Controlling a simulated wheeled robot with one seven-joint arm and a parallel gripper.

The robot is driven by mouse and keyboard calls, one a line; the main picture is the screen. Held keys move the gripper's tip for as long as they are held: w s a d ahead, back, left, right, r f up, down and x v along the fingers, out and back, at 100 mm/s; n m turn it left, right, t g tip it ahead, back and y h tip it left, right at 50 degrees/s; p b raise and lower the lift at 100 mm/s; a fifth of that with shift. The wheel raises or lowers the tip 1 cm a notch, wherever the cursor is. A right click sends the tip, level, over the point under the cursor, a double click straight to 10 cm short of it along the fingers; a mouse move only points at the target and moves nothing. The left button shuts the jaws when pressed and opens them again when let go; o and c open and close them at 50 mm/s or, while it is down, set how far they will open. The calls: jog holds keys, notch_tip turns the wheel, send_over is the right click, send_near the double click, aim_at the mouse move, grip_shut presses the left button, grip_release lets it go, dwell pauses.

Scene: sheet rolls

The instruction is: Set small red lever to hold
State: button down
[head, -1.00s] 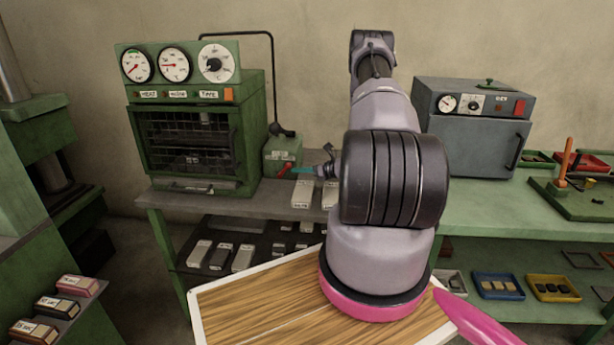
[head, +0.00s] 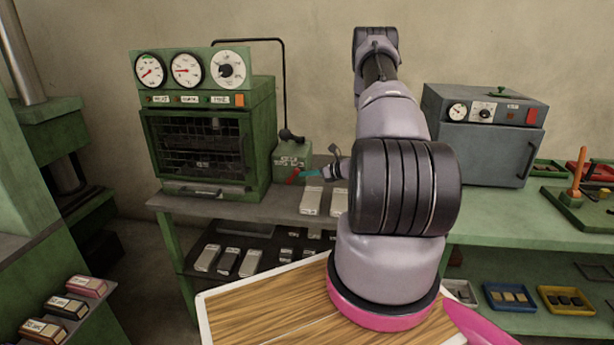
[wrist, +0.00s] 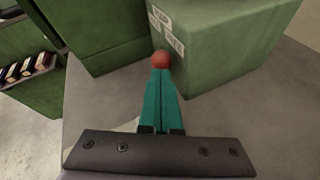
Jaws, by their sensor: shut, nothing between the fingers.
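The small red lever (head: 294,178) is on the front of a small green box (head: 291,158) beside the oven. My gripper (head: 302,175) has teal fingers, shut and empty, pointing left at the lever. In the wrist view my gripper (wrist: 160,74) meets the knob's near side; I cannot tell whether it touches. The lever's shaft is hidden behind the knob there.
The green oven (head: 205,150) with dials stands directly left of the box. Pale labelled blocks (head: 311,201) lie on the bench in front of the box. A grey oven (head: 480,135) stands on the right bench. A wooden board (head: 265,300) is in the foreground.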

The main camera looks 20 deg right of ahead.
aim_at(295, 171)
jog(key=shift+r, duration=0.1)
jog(key=shift+w+a+r+n+g+h, duration=0.2)
jog(key=shift+w+a+r+g+h, duration=0.1)
jog(key=shift+a+r+g+h, duration=0.25)
jog(key=shift+w+a+r+n+g+h, duration=0.2)
jog(key=shift+w+a+r+g+h, duration=0.1)
jog(key=shift+a+r+g+h, duration=0.2)
jog(key=w+a+r+g+h, duration=0.1)
jog(key=w+a+g+h, duration=0.1)
jog(key=w+a, duration=0.1)
jog(key=shift+w+a+r, duration=0.2)
jog(key=shift+a+r, duration=0.05)
jog(key=shift+a, duration=0.65)
